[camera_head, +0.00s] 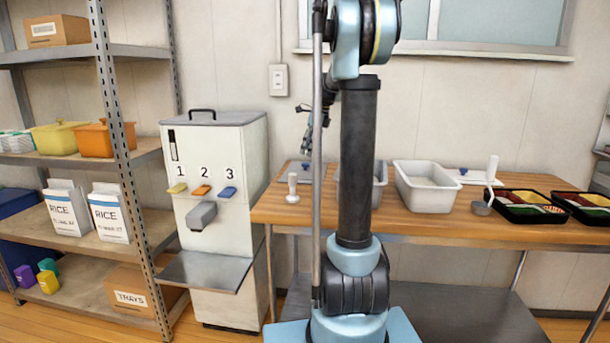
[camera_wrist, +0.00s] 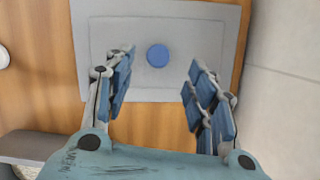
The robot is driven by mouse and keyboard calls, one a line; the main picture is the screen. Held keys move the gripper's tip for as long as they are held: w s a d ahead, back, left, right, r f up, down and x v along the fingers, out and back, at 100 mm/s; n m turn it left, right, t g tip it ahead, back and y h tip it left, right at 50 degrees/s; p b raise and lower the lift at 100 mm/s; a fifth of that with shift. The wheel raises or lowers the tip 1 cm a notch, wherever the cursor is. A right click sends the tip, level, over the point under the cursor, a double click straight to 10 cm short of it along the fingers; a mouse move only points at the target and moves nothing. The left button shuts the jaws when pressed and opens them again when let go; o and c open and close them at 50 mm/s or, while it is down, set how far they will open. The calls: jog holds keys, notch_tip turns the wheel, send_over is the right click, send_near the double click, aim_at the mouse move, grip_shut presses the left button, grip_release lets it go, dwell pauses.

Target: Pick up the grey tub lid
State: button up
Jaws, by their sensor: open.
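The grey tub lid (camera_wrist: 190,40) is a flat pale grey rectangle with a round blue knob (camera_wrist: 157,55). It lies on the wooden table and fills the upper middle of the wrist view. In the head view the lid (camera_head: 291,172) is at the table's left end, partly hidden by my arm. My gripper (camera_wrist: 160,72) is open and empty, its two blue-padded fingers spread on either side of the knob in the picture, apart from it. In the head view my gripper (camera_head: 307,137) is above the left end of the table.
Two grey tubs (camera_head: 425,195) (camera_head: 381,182) stand to the right, one partly behind my arm. Black bento trays (camera_head: 518,219) are at the right. The wall (camera_wrist: 285,100) is close by.

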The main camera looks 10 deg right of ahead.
aim_at(305, 168)
jog(key=shift+x, duration=3.45)
jog(key=shift+s, duration=0.1)
jog(key=c, duration=1.2)
